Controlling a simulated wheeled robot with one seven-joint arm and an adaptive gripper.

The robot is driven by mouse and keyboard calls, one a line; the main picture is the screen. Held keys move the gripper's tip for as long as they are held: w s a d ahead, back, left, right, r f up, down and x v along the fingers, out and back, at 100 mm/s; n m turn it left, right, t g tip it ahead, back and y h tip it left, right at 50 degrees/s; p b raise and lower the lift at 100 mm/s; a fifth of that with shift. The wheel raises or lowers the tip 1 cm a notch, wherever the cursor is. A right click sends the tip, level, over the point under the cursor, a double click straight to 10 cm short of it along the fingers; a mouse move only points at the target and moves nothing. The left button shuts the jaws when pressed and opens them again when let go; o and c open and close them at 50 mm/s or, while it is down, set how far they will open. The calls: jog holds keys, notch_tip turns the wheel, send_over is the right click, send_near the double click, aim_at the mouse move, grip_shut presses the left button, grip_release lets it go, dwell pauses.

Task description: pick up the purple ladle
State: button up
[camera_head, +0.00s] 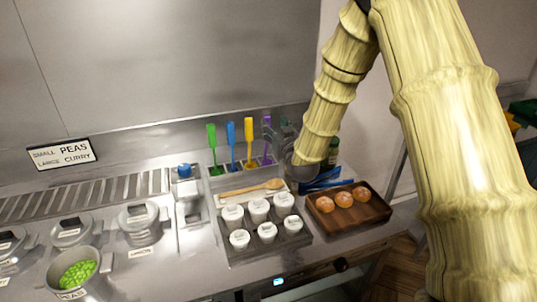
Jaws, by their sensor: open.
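The purple ladle (268,158) stands upright at the right end of a row of coloured utensils at the back of the counter. Its upper part is partly hidden by my gripper (270,127). My gripper is open and reaches from the right, with its grey fingers close around or beside the ladle's upper part. I cannot tell whether they touch it. The gripper's body is partly hidden by the end of my arm.
Green (211,145), blue (231,140) and yellow (249,140) utensils stand left of the ladle. A wooden spoon (252,189) and lidded white cups (258,210) lie in front. Right are blue tongs (322,181) and a wooden tray (372,214) with round orange-brown items. The steel wall is close behind.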

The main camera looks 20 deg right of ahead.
jog(key=w+f+p, duration=0.1)
jog(key=w, duration=0.1)
jog(key=w+p, duration=0.1)
jog(key=w, duration=0.2)
jog(key=w+f+p, duration=0.1)
jog(key=w, duration=0.2)
jog(key=shift+w+a+f, duration=0.15)
jog(key=shift+a+f, duration=0.15)
jog(key=shift+f, duration=0.05)
jog(key=shift+s+d+r, duration=0.1)
jog(key=shift+s+r, duration=0.25)
jog(key=c, duration=0.8)
jog(key=shift+f, duration=0.1)
grip_shut()
